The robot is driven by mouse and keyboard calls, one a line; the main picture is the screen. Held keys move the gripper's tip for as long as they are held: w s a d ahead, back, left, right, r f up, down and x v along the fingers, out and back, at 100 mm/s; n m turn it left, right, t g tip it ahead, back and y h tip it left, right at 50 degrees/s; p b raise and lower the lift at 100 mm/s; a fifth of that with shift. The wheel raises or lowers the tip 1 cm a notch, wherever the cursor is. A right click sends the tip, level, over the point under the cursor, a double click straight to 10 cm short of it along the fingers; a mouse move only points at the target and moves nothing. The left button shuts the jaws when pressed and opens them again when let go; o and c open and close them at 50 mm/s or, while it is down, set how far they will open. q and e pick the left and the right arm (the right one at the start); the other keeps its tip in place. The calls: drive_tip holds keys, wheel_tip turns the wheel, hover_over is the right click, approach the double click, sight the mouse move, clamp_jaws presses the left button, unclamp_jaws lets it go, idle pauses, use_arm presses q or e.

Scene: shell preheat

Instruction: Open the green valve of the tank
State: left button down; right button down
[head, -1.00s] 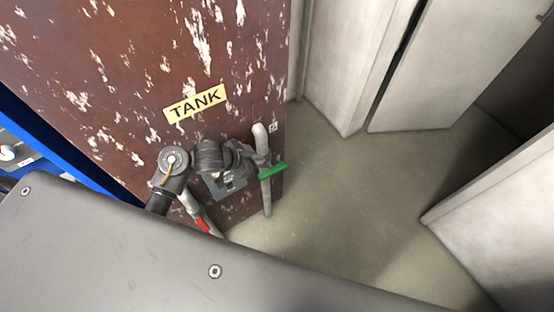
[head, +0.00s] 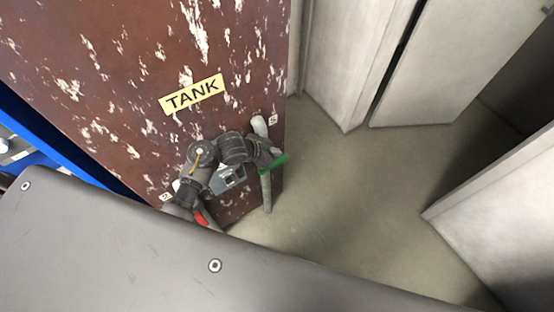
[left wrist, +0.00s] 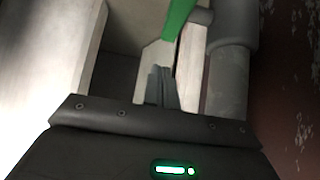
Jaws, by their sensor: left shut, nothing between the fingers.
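The green valve handle (head: 277,164) sticks out to the right beside a grey pipe at the lower right edge of the rusty brown tank (head: 140,70). My right gripper is not in view.
A yellow TANK label (head: 192,94) is on the tank. A red handle (head: 203,217) shows at lower left of the gripper. The grey pipe (left wrist: 228,85) runs close beside the fingers. Pale panels (head: 440,70) stand at right, with clear floor (head: 345,190) between.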

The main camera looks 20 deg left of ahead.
sight(284, 158)
use_arm(q)
drive_tip(key=f, duration=0.2)
drive_tip(key=w+f, duration=0.1)
drive_tip(key=shift+d+f, duration=0.35)
drive_tip(key=shift+f, duration=0.7)
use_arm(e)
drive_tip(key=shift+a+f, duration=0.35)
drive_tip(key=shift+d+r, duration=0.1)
use_arm(q)
drive_tip(key=shift+r, duration=0.1)
drive_tip(key=shift+w+d+g+y+p, duration=0.1)
drive_tip(key=shift+g+y+p, duration=0.2)
drive_tip(key=shift+p, duration=0.1)
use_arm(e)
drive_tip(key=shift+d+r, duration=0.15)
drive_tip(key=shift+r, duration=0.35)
